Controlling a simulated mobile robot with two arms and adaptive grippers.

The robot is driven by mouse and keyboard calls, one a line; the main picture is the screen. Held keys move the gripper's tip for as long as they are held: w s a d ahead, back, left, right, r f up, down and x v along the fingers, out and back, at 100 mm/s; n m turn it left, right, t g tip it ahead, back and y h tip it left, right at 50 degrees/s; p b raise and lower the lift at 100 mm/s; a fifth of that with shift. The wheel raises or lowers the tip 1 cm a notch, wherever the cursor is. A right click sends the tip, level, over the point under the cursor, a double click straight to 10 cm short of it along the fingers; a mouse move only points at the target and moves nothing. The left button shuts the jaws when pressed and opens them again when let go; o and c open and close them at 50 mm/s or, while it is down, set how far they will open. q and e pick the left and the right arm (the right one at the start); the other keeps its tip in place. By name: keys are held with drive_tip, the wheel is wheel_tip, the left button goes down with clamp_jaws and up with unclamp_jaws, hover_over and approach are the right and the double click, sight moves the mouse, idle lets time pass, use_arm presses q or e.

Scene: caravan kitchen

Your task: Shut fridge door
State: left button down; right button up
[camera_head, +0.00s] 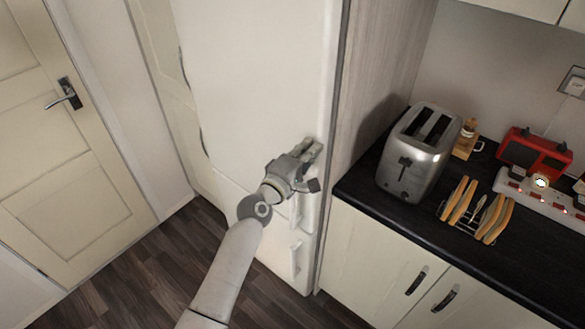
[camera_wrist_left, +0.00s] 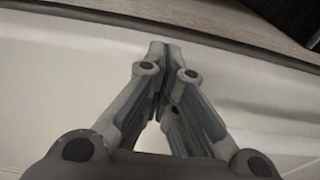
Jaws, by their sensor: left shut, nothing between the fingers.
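The fridge door (camera_head: 255,70) is a tall white panel in the middle of the head view. Its right edge lies close along the wood-grain side panel (camera_head: 385,60), with a thin grey strip between. I cannot tell if it is fully shut. My left gripper (camera_head: 312,148) is shut and empty, in front of the lower right part of the door, near its edge. In the left wrist view, its fingertips (camera_wrist_left: 165,48) meet in front of the pale door surface (camera_wrist_left: 60,80); contact is unclear. My right gripper is not in view.
A lower white door with a handle (camera_head: 296,262) sits below. The black worktop (camera_head: 360,185) on the right carries a toaster (camera_head: 412,150), a toast rack (camera_head: 475,215) and a red device (camera_head: 535,153). A cream room door (camera_head: 65,150) is at left. Dark floor (camera_head: 130,265) is clear.

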use_arm(q)
drive_tip(key=v, duration=1.2)
drive_tip(key=s+a+f+m+g+y+b, duration=0.1)
drive_tip(key=a+f+y, duration=0.1)
drive_tip(key=f, duration=0.8)
drive_tip(key=s+a+f+m+g+y+b, duration=0.1)
drive_tip(key=f+g, duration=0.1)
drive_tip(key=f, duration=0.8)
drive_tip(key=s+a+f+m+g+y+b, duration=0.1)
drive_tip(key=s+a+f+m+g+y, duration=0.3)
drive_tip(key=f, duration=0.7)
drive_tip(key=s+a+f+n, duration=0.1)
drive_tip(key=s+a+f, duration=0.2)
drive_tip(key=s+f, duration=0.55)
drive_tip(key=s+a+f+m+g+y+b, duration=0.1)
drive_tip(key=s+a+f, duration=0.3)
drive_tip(key=s+f, duration=0.4)
drive_tip(key=s+a+f+m+g+y+b, duration=0.1)
drive_tip(key=s+a+f+m+g, duration=0.2)
drive_tip(key=s+f, duration=0.5)
drive_tip(key=s+a+f+m+g+y+b, duration=0.1)
drive_tip(key=s+a+f+m+g, duration=0.2)
drive_tip(key=s, duration=1.4)
drive_tip(key=a+f+m, duration=0.1)
drive_tip(key=a+f, duration=0.2)
drive_tip(key=f, duration=0.2)
drive_tip(key=shift+a+f, duration=0.15)
drive_tip(key=shift+a, duration=0.2)
drive_tip(key=shift+s, duration=0.1)
